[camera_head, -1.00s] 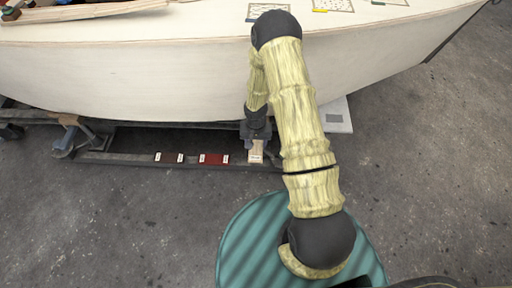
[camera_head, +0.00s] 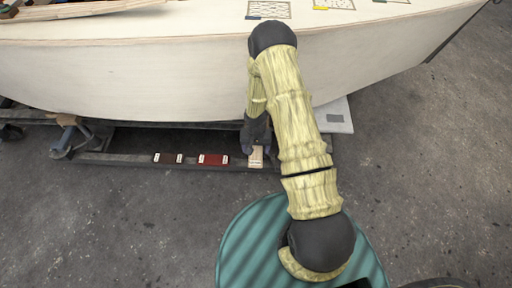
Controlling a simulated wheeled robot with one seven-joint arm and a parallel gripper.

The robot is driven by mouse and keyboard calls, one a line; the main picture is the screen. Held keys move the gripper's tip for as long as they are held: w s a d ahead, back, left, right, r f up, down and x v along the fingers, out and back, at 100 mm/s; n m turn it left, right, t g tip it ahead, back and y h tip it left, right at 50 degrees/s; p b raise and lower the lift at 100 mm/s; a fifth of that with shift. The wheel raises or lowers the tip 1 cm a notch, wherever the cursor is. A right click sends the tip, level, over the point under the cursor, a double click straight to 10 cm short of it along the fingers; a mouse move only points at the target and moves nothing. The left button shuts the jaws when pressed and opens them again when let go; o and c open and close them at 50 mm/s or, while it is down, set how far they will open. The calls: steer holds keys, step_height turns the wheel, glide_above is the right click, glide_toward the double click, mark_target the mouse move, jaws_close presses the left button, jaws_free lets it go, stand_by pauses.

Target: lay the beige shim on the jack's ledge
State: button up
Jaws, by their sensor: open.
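The beige shim (camera_head: 256,158) lies on the dark rail below the hull, the rightmost of three small blocks there. My gripper (camera_head: 257,150) is open, with its fingertips close to the shim, one on each side in this view. I cannot tell whether they touch it. A blue-grey stand with a wooden piece (camera_head: 67,136) is under the hull at the left; it may be the jack, but its ledge is not clear.
The pale hull (camera_head: 180,80) overhangs the rail. A light grey panel (camera_head: 335,115) lies to the right. The floor in front is clear.

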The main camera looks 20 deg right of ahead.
step_height(320, 180, up, 12)
steer(key=p, duration=0.4)
steer(key=shift+r, duration=0.15)
stand_by(0.5)
step_height(320, 180, up, 16)
steer(key=n+t, duration=0.1)
steer(key=n, duration=0.1)
glide_above(256, 151)
steer(key=s, duration=0.5)
steer(key=s+r+n+t, duration=0.1)
steer(key=s+r, duration=0.8)
steer(key=r, duration=0.1)
steer(key=shift+n+t, duration=0.3)
